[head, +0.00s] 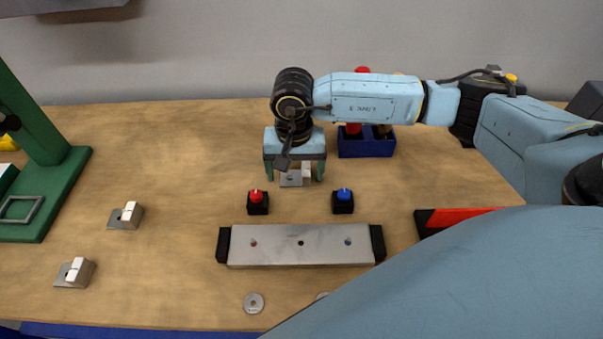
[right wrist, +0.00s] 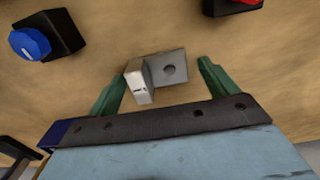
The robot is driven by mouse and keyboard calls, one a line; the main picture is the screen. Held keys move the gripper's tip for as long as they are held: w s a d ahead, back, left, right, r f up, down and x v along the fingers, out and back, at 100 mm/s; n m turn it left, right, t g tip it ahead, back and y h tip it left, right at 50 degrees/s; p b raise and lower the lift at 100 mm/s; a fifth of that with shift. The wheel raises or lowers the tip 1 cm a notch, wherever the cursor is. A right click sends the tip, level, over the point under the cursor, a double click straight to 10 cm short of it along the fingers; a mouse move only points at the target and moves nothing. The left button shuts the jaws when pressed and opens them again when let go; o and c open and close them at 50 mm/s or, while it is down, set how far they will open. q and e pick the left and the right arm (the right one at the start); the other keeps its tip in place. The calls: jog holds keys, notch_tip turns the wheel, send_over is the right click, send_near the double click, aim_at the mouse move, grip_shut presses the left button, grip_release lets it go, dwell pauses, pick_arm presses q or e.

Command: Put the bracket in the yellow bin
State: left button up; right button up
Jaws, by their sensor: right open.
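A grey metal bracket (head: 292,180) with a pale upright block lies on the wooden table under my right gripper (head: 294,173). In the right wrist view the bracket (right wrist: 160,72) sits between the two green fingers of the gripper (right wrist: 160,82), which stand apart. The left finger is close to the block; I cannot tell whether they touch. Two similar brackets lie on the left of the table, one farther back (head: 125,216) and one nearer (head: 75,272). My left gripper is not in view.
A red button (head: 257,202) and a blue button (head: 343,202) stand in front of the gripper, with a metal plate (head: 300,257) nearer. A blue bin (head: 366,148) stands behind right. A green stand (head: 50,165) is at left. The table's back left is clear.

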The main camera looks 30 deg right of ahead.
jog(key=shift+r, duration=0.1)
jog(key=c, duration=1.2)
